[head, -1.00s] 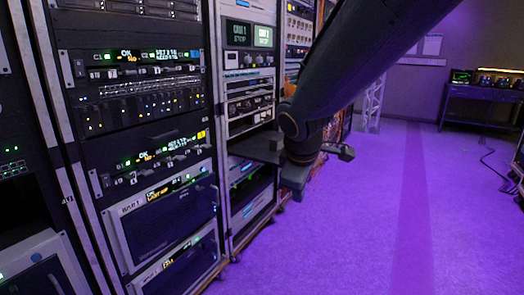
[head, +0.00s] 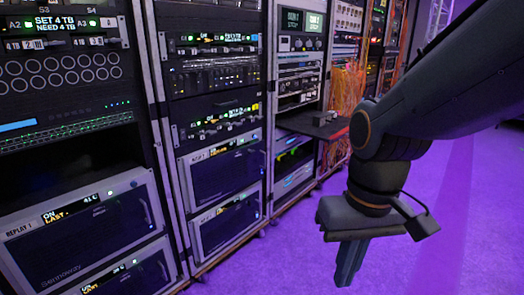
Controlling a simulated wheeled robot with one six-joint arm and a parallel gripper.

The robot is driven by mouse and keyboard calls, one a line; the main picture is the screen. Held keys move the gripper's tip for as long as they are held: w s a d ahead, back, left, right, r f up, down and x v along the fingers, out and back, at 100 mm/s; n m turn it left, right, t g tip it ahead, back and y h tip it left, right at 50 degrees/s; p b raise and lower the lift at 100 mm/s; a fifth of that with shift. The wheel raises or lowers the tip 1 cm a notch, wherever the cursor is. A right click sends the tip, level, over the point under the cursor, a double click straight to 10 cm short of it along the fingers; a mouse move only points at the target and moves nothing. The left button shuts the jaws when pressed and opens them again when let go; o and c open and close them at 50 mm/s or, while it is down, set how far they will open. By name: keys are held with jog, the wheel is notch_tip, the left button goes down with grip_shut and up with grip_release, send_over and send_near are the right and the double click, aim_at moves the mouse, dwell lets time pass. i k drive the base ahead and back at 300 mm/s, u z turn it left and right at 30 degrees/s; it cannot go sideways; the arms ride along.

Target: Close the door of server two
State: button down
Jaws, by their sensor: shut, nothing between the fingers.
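My gripper (head: 346,280) hangs at the lower right of the head view, fingers pointing down and together, with nothing between them. It is in front of the racks, over the purple floor, and apart from every unit. I cannot tell which unit is server two, as no readable label says so. At lower left are a silver-framed unit marked REPLAY 1 (head: 88,240) and a similar unit (head: 132,276) below it. Two more silver-framed units, an upper one (head: 222,168) and a lower one (head: 227,222), are in the middle rack. Their dark front panels look shut.
A dark shelf (head: 308,126) juts from the third rack with a small grey object (head: 323,117) on it. Orange cables (head: 346,95) hang beyond it. A rack unit with round ports (head: 62,72) is at upper left. The purple floor (head: 285,262) is clear in front of the racks.

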aim_at(213, 178)
jog(key=u, duration=0.2)
jog(key=i, duration=1.05)
jog(key=z, duration=0.15)
